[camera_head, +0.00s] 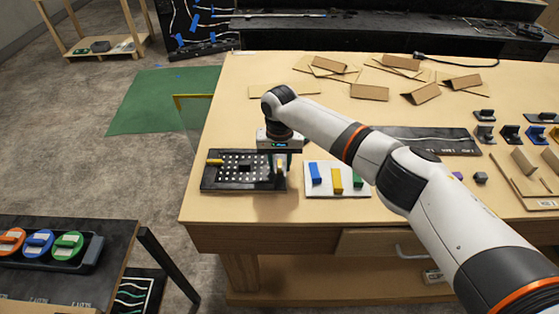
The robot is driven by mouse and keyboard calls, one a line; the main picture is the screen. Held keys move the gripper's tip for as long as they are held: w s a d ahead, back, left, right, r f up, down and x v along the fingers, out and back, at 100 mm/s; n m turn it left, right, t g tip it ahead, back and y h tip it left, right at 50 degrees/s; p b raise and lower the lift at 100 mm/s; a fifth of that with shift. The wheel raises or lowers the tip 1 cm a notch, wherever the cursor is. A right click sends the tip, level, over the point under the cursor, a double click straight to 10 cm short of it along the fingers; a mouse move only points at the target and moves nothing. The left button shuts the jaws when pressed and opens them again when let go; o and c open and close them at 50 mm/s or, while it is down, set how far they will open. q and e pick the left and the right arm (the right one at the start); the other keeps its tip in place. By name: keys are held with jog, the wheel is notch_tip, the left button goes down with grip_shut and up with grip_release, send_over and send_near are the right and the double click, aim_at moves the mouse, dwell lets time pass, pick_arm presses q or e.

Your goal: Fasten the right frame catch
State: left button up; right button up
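A black console panel (227,180) with rows of white dots lies flat near the left front of the wooden table. A yellow catch (214,161) shows at the panel's left side. My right gripper (281,166) points down over the panel's right end, where the right frame catch sits. The gripper covers most of that catch, so its position is hidden. The fingers are too small in view to tell whether they are open or shut on it. My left gripper is not in view.
A white board (350,193) with blue, yellow and green blocks lies just right of the panel. Cardboard pieces (369,92) are scattered at the table's back. A side table (50,282) with a tray of coloured discs stands at the lower left.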

jog(key=shift+c, duration=0.2)
grip_shut()
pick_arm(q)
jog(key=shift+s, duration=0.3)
